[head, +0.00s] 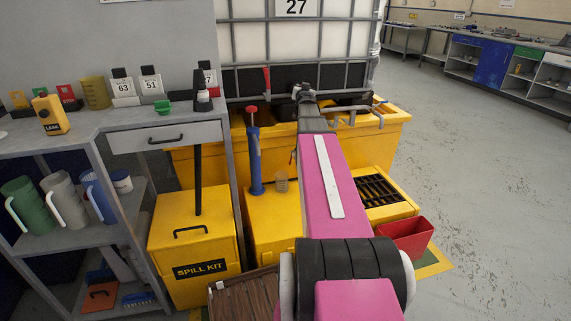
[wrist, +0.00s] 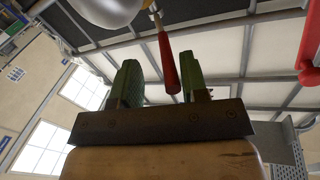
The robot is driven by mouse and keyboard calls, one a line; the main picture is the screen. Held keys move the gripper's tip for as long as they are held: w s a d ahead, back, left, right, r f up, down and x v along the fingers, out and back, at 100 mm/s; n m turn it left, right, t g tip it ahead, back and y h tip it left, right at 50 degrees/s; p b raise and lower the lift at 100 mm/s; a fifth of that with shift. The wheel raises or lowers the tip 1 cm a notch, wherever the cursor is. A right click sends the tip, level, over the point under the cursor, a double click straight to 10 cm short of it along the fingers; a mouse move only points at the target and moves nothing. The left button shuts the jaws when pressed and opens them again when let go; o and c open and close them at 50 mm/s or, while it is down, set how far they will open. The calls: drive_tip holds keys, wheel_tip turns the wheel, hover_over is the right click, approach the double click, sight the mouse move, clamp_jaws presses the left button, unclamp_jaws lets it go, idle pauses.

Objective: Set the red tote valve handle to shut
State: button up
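The red valve handle (wrist: 168,64) shows in the wrist view as a slim red lever hanging from a brass-coloured fitting (wrist: 154,12). Its free end lies in the gap between my green fingers, closer to the right finger. My gripper (wrist: 158,82) is open, with a clear gap on both sides of the handle; I cannot tell whether the handle is between the fingers or just beyond them. In the head view my gripper (head: 305,92) is at the lower front of the caged white tote (head: 338,40) marked 27, and my arm hides the valve.
A yellow spill bund (head: 385,130) stands under the tote. A blue hand pump (head: 254,158) with a red top stands left of my arm, by a yellow spill kit box (head: 193,225). A red bin (head: 408,238) is on the right. Open floor (head: 480,170) lies further right.

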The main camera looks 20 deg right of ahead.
drive_tip(key=v, duration=1)
drive_tip(key=s+a+f+g, duration=0.3)
drive_tip(key=a+f, duration=0.1)
drive_tip(key=f, duration=0.3)
drive_tip(key=s+a+f+g, duration=0.3)
drive_tip(key=s+a+f, duration=0.1)
drive_tip(key=f, duration=0.4)
drive_tip(key=s+a+f+g, duration=0.3)
drive_tip(key=a+f+g, duration=0.1)
drive_tip(key=f, duration=0.4)
drive_tip(key=shift+s+f+n+y, duration=0.25)
drive_tip(key=shift+s+n+y, duration=0.05)
drive_tip(key=shift+c, duration=0.4)
